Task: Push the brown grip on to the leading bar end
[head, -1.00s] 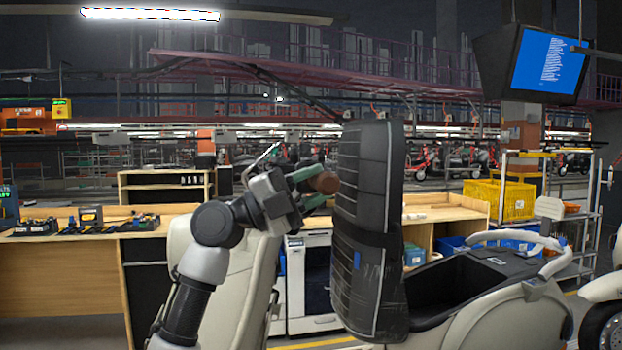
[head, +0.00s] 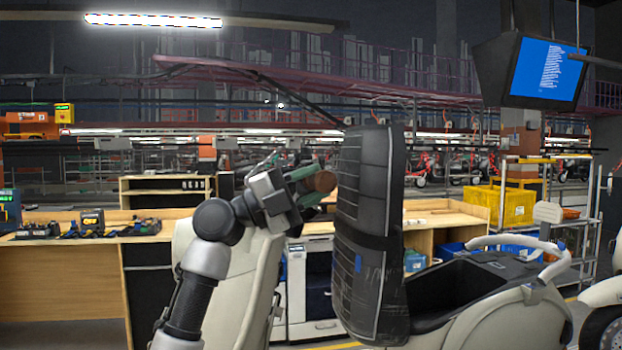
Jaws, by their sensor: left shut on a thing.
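The gripper is at the upper left of the scooter's upright black seat (head: 368,230), which stands close to the right of the grip. The beige front shield (head: 240,285) of the scooter is below and behind my left arm. The leading bar end cannot be made out; my gripper and hand cover that area. I cannot tell whether the grip touches the bar. My right gripper is not in view.
The scooter's beige rear body (head: 500,325) with an open black storage well and a pale grab rail is at the lower right. Wooden benches (head: 65,270) stand behind, with tools on the left one. A yellow crate (head: 510,205) is on a rack at the right.

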